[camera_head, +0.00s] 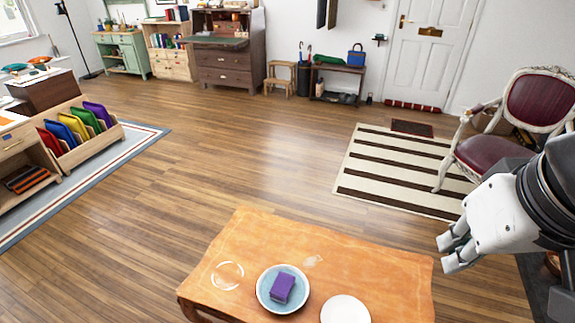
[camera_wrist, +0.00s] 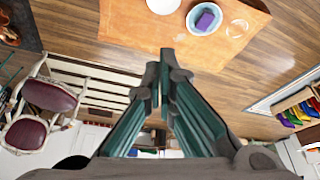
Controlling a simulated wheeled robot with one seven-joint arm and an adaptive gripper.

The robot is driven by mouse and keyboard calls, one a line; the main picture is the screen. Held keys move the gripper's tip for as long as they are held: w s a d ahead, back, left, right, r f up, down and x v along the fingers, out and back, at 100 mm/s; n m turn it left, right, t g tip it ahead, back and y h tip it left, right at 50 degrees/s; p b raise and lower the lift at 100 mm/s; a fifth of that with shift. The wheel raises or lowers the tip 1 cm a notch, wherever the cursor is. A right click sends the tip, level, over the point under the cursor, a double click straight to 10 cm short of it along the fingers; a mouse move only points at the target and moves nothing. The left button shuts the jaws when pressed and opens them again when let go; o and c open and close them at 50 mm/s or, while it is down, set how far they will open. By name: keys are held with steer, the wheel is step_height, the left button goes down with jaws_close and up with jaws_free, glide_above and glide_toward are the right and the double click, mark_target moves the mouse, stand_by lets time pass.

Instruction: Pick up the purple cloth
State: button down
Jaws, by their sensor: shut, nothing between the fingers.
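A purple folded item (camera_head: 282,287), which looks like the cloth, lies in a shallow blue plate (camera_head: 263,298) on the orange-brown wooden table (camera_head: 220,262). It also shows in the wrist view (camera_wrist: 205,19), upside down near the top. Its fabric texture is too small to tell. My gripper (camera_head: 445,254) is at the right of the head view, beyond the table's right edge and apart from the purple item. In the wrist view its fingers (camera_wrist: 165,62) meet at the tips and are shut and empty.
A white plate (camera_head: 345,309) stands right of the blue plate. A clear round dish (camera_head: 227,275) is at its left. A red-seated chair (camera_head: 493,160) stands near my arm. A slotted wooden rack (camera_head: 75,155) at left holds several coloured items, one purple (camera_head: 98,113). The middle floor is clear.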

mark_target(283, 285)
steer(key=c, duration=2.4)
jaws_free()
